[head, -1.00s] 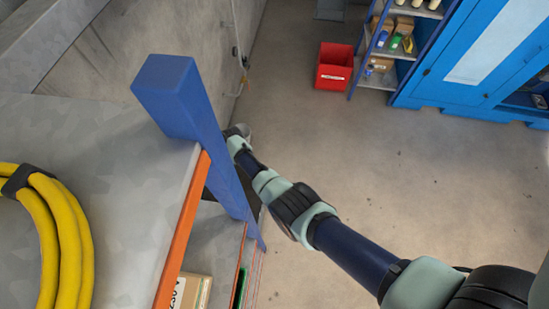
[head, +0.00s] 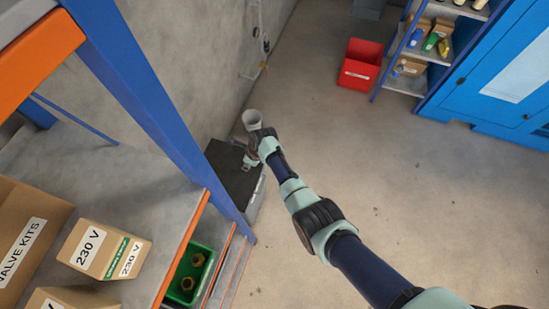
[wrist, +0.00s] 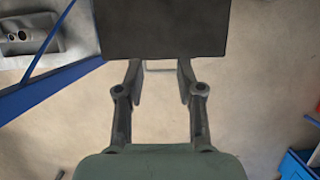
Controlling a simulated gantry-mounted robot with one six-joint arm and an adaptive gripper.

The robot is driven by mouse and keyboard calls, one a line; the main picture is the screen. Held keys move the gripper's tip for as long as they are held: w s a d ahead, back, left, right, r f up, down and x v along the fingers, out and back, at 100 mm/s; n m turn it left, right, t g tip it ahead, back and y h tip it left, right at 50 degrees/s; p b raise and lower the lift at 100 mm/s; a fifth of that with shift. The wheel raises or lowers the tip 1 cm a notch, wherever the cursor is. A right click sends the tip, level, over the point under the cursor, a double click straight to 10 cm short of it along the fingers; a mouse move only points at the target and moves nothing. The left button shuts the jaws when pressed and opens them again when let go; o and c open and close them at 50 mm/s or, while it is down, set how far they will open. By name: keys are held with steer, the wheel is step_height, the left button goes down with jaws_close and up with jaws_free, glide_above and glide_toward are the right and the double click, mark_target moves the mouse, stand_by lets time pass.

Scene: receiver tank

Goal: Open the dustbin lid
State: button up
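A grey dustbin with a dark flat lid (head: 228,172) stands on the floor beside the blue rack in the head view. The lid looks closed there. My gripper (head: 250,164) is at the lid's right edge. In the wrist view the dark lid (wrist: 162,28) fills the top middle, and a thin pale bar (wrist: 160,68) shows just below its edge. My gripper (wrist: 159,72) has its two fingers apart, one each side of this bar. The fingertips reach the lid's near edge; I cannot tell whether they touch it.
A blue upright (head: 150,90) and shelves with cardboard boxes (head: 102,248) and a green bin (head: 190,275) stand close left of my arm. A red bin (head: 361,66) and blue cabinet (head: 500,80) are at the back right. The floor right of my arm is clear.

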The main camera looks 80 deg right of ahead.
steer(key=s+f+t+b, duration=0.4)
steer(key=f+b, duration=0.8)
steer(key=b, duration=0.2)
steer(key=s+f+t+b, duration=0.3)
steer(key=f+t+b, duration=0.1)
steer(key=f+b, duration=0.9)
steer(key=shift+s+a+h+b, duration=0.3)
steer(key=shift+s+b, duration=0.1)
steer(key=shift+b, duration=0.5)
steer(key=shift+f, duration=0.1)
